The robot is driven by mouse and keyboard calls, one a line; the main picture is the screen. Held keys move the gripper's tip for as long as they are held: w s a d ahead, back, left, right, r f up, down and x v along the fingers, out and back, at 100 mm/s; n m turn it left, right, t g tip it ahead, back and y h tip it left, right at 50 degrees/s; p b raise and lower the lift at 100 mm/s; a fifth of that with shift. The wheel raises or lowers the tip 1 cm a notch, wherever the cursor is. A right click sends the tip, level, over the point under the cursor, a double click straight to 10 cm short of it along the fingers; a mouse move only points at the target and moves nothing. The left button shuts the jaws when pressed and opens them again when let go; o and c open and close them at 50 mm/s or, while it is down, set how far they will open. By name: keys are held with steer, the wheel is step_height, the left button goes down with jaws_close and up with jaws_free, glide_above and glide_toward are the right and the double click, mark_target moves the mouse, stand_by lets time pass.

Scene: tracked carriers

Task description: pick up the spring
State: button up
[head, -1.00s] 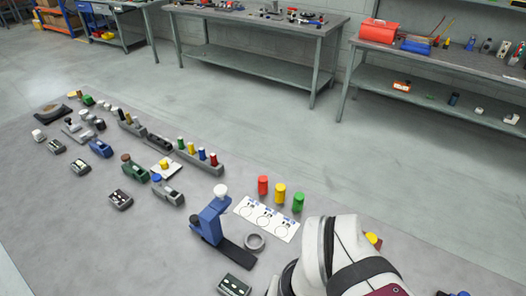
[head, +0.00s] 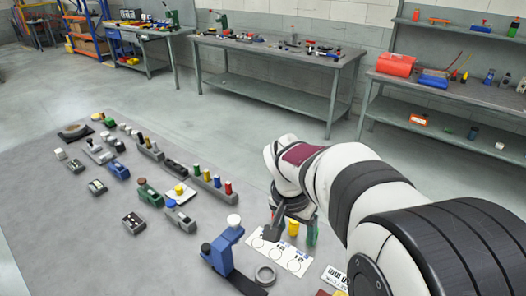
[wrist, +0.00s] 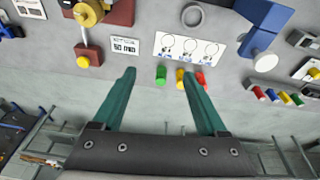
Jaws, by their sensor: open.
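I cannot make out a clear spring in either view. My gripper (head: 293,238) is open, its two fingers pointing down in the head view beside the white card with three circles (head: 278,250). In the wrist view its green fingers (wrist: 158,72) are spread with nothing held. A green cylinder (wrist: 161,75) shows between the fingertips; a yellow cylinder (wrist: 180,74) and a red cylinder (wrist: 201,78) show near the right finger. A grey ring (head: 265,275) lies in front of the card, and also shows in the wrist view (wrist: 183,16).
A blue stand with a white knob (head: 222,252) stands left of the card. A grey block with coloured pegs (head: 211,185) and several small carriers stand further left. In the wrist view a red block with a yellow knob (wrist: 89,48) stands left. Workbenches (head: 280,92) line the back; floor between is clear.

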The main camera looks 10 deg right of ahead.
steer(key=t+h, duration=0.1)
glide_toward(294, 224)
steer(key=shift+m, duration=0.4)
steer(key=x, duration=0.8)
steer(key=w+x, duration=0.1)
steer(key=x, duration=0.3)
steer(key=shift+f, duration=0.2)
jaws_close()
